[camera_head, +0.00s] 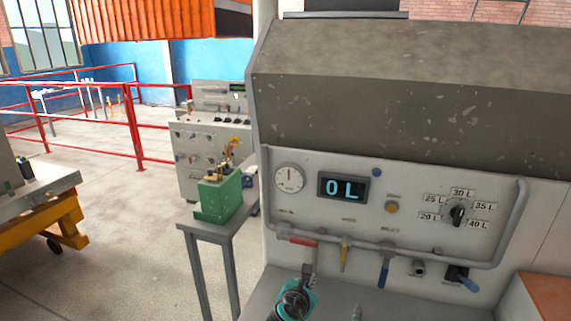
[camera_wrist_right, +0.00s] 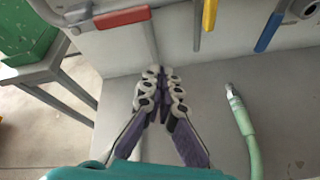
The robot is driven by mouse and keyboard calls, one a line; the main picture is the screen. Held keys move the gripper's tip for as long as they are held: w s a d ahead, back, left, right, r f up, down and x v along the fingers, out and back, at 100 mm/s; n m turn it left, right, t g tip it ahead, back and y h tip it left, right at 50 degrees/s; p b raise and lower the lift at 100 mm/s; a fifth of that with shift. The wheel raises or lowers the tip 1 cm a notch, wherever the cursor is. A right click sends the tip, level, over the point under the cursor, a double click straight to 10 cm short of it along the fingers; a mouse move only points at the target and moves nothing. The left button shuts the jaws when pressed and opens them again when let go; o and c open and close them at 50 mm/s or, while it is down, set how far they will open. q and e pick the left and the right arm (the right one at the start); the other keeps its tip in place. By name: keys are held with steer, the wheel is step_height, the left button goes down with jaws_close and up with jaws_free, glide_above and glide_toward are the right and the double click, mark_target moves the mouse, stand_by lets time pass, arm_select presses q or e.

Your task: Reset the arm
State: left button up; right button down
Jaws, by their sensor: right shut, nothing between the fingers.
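My right gripper (camera_head: 307,272) shows at the bottom of the head view, low in front of the panel. In the right wrist view my right gripper (camera_wrist_right: 160,76) has its two fingers together at the tips, with nothing between them. It is over the grey shelf (camera_wrist_right: 210,85), below the red handle (camera_wrist_right: 122,18). The grey panel (camera_head: 350,180) has a display (camera_head: 343,188) reading 0 L, a round gauge (camera_head: 289,178) and a selector knob (camera_head: 457,213) with litre marks. My left gripper is not in view.
A pale green hose (camera_wrist_right: 242,130) with a metal tip lies right of the gripper. A yellow handle (camera_head: 344,255) and a blue handle (camera_head: 384,272) hang from the pipe. A green box (camera_head: 219,198) stands on a small table at left. The shelf around the fingers is otherwise clear.

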steer(key=s+d+m+g+y, duration=0.1)
steer(key=s+d+m+g, duration=0.3)
steer(key=s+d+m, duration=0.85)
steer(key=s+a+f+m+g+y, duration=0.1)
steer(key=s+m+y, duration=0.2)
steer(key=s+m, duration=1)
steer(key=shift+a+f+m, duration=0.15)
steer(key=shift+f+m, duration=0.25)
steer(key=shift+m, duration=0.75)
